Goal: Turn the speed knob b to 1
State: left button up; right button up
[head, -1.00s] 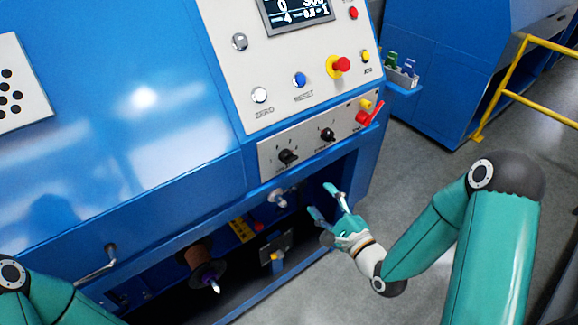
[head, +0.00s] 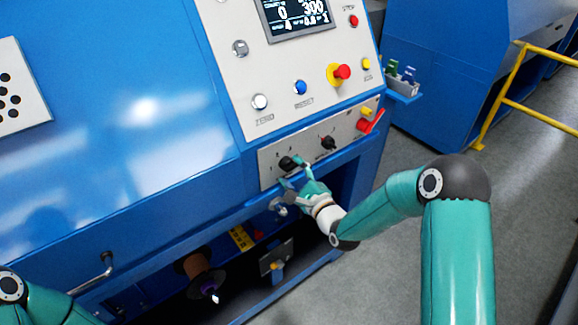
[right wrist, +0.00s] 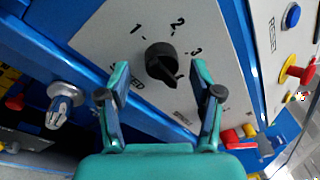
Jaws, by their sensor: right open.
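A black rotary knob (right wrist: 162,60) sits on a grey panel (right wrist: 200,30) with the numbers 1, 2 and 3 printed around it. Its narrow end points to the lower right in the right wrist view. In the head view this is the left knob (head: 286,163), partly near my fingers. A second black knob (head: 328,143) stands to its right. My right gripper (head: 291,174) is open in front of the left knob. In the right wrist view its fingers (right wrist: 160,72) lie on either side of the knob, apparently apart from it.
A red switch handle (head: 371,121) and a yellow button (head: 366,111) are at the panel's right end. A metal fitting (right wrist: 64,105) sticks out below the panel. Above are a red emergency button (head: 342,72), other buttons and a screen (head: 296,14).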

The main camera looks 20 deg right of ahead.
jog(key=shift+x, duration=0.8)
jog(key=shift+s, duration=0.1)
jog(key=shift+c, duration=0.2)
